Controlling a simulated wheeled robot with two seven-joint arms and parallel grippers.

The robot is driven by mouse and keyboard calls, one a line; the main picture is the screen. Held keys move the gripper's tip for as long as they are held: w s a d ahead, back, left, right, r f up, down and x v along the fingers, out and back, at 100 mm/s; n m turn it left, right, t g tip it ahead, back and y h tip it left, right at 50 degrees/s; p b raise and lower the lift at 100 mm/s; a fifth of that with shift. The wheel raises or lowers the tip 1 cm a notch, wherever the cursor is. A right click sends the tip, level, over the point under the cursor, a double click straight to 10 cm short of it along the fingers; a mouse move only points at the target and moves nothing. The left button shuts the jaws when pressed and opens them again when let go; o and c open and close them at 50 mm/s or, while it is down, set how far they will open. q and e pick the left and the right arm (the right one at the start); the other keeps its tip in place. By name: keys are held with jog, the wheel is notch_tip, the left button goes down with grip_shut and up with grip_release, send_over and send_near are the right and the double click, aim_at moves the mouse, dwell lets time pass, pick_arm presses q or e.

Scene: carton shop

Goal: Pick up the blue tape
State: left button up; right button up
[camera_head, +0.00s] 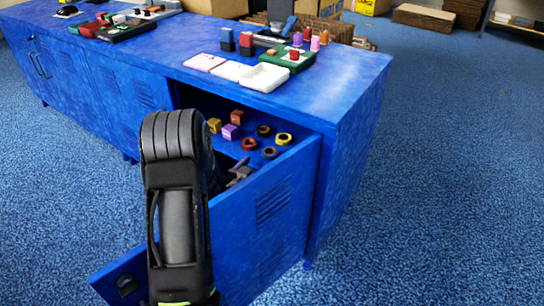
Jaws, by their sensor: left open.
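A small dark blue ring, which looks like the blue tape (269,153), lies on the shelf inside the open blue cabinet (349,130). It is the nearest of several rings there. My left gripper (244,168) is open and reaches in behind the open cabinet door (262,232), just left of the blue tape and apart from it. My left arm and the door hide part of the gripper. My right gripper is not in view.
A red ring (249,143), a yellow ring (283,139) and a dark ring (263,130) lie close around the blue tape. Yellow, purple and red blocks (237,117) stand behind. Trays (263,77) and small items sit on the cabinet top. The floor on the right is clear.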

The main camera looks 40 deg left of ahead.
aim_at(268, 153)
pick_arm(q)
jog(key=shift+b+x, duration=0.4)
jog(key=shift+x, duration=0.65)
jog(key=shift+w+a, duration=0.15)
jog(key=shift+w, duration=0.1)
jog(key=shift+w+a+f+b, duration=0.1)
jog(key=shift+w+f+b, duration=0.05)
jog(key=shift+w+b, duration=0.3)
jog(key=b+x, duration=0.1)
jog(key=x, duration=0.2)
jog(key=shift+w+a, duration=0.15)
jog(key=shift+w, duration=0.15)
jog(key=shift+w+a, duration=0.1)
jog(key=shift+w, duration=0.2)
jog(key=shift+c, duration=0.6)
